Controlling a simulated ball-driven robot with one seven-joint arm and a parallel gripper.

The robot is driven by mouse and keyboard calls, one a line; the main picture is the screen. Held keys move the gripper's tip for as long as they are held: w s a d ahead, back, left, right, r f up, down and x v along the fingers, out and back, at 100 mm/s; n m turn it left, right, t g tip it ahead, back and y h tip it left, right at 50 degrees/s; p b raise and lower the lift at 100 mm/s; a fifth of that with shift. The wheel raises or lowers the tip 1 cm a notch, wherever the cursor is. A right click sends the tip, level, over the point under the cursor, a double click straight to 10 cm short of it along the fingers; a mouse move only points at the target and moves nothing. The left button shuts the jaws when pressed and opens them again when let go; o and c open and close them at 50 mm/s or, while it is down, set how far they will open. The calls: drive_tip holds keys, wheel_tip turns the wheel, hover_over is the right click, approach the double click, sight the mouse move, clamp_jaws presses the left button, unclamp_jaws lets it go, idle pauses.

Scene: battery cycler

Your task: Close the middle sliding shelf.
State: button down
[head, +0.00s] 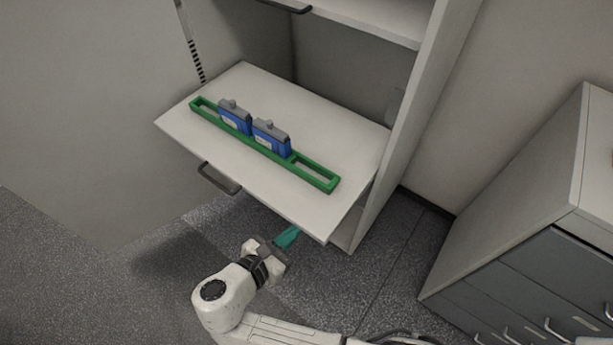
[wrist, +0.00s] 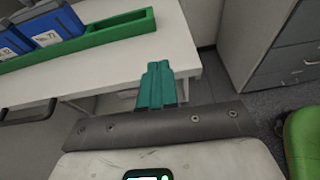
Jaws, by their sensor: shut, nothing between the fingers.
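The middle sliding shelf (head: 315,120) is a white board pulled out of the cabinet, with a dark handle (head: 219,178) on its front edge, left of centre. On it lies a green rack (head: 316,173) holding two blue battery blocks (head: 271,138). My gripper (head: 288,236) has teal fingers, shut and empty, in front of the shelf's front edge near its right corner. In the wrist view the closed fingers (wrist: 157,84) point at the shelf's front edge (wrist: 160,50). I cannot tell whether they touch it. The handle also shows at the left of the wrist view (wrist: 28,110).
An upper shelf (head: 375,18) with its own dark handle (head: 286,6) sits above. The cabinet's right side wall (head: 412,110) stands beside the shelf. A grey drawer unit (head: 530,240) stands at the right. The floor (head: 90,290) at left is clear.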

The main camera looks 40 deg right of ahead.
sight(377, 131)
drive_tip(key=shift+n, duration=0.3)
drive_tip(key=x, duration=0.4)
drive_tip(key=w+r+p+x, duration=0.1)
drive_tip(key=x, duration=0.4)
drive_tip(key=p+x, duration=0.1)
drive_tip(key=x, duration=0.3)
drive_tip(key=shift+w+d+r, duration=0.25)
drive_tip(key=shift+w+r, duration=0.05)
drive_tip(key=shift+w, duration=0.05)
drive_tip(key=shift+d, duration=0.1)
drive_tip(key=w+d+b, duration=0.2)
drive_tip(key=w+d, duration=0.1)
drive_tip(key=d, duration=0.6)
drive_tip(key=w+d+b, duration=0.3)
drive_tip(key=d, duration=0.7)
drive_tip(key=w+d+b, duration=0.3)
drive_tip(key=d, duration=0.7)
drive_tip(key=shift+w+d, duration=0.25)
drive_tip(key=shift+w, duration=0.05)
drive_tip(key=shift+w+d, duration=0.15)
drive_tip(key=shift+d, duration=0.25)
drive_tip(key=shift+r, duration=0.1)
drive_tip(key=shift+w+d+r, duration=0.1)
drive_tip(key=shift+d+r, duration=0.05)
